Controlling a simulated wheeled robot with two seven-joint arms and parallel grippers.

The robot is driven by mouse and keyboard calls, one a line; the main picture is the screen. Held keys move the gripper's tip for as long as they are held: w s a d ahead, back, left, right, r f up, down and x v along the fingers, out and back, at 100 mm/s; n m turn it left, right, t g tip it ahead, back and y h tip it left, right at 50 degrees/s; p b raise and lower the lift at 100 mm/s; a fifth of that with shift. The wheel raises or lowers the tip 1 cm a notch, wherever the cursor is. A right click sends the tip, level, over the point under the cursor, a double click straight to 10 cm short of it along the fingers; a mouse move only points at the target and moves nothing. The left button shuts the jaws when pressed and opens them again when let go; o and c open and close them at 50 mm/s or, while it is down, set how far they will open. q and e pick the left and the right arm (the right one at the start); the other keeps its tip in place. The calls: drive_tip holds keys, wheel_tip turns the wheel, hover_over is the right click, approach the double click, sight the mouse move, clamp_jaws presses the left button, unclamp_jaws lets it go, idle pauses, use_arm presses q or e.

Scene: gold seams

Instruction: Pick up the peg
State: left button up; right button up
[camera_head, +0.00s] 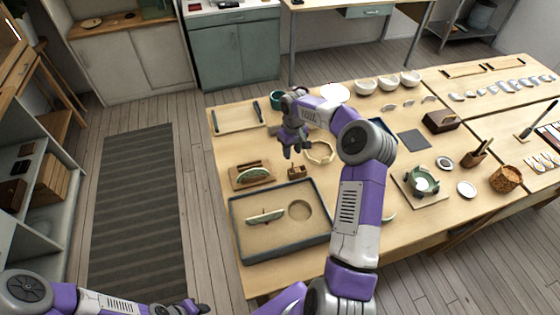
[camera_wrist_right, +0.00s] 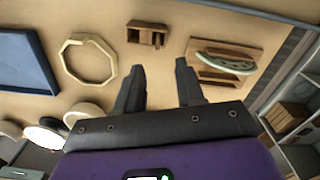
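I cannot make out a clear peg. A small brown wooden block (camera_head: 297,172) with an upright bit on it stands on the table, just above the blue-rimmed tray. In the right wrist view the block (camera_wrist_right: 133,33) shows a notch with a small piece in it, which may be the peg. My right gripper (camera_head: 294,154) is above the table, behind the block and apart from it. In the right wrist view its fingers (camera_wrist_right: 160,68) are spread with nothing between them. My left gripper (camera_head: 195,307) is low at the bottom edge, its fingers too small to read.
A pale octagonal ring (camera_head: 331,158) lies right of the block. A wooden rack (camera_head: 238,184) with a green shard stands left of it. The blue-rimmed tray (camera_head: 240,246) holds another shard. Bowls (camera_head: 388,81) and tools fill the table's far and right parts.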

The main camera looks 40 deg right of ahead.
sight(292, 169)
drive_tip(key=f, duration=0.7)
drive_tip(key=shift+s+d+f, duration=0.1)
drive_tip(key=shift+s+d, duration=0.05)
drive_tip(key=shift+s, duration=0.1)
drive_tip(key=shift+c, duration=0.5)
clamp_jaws()
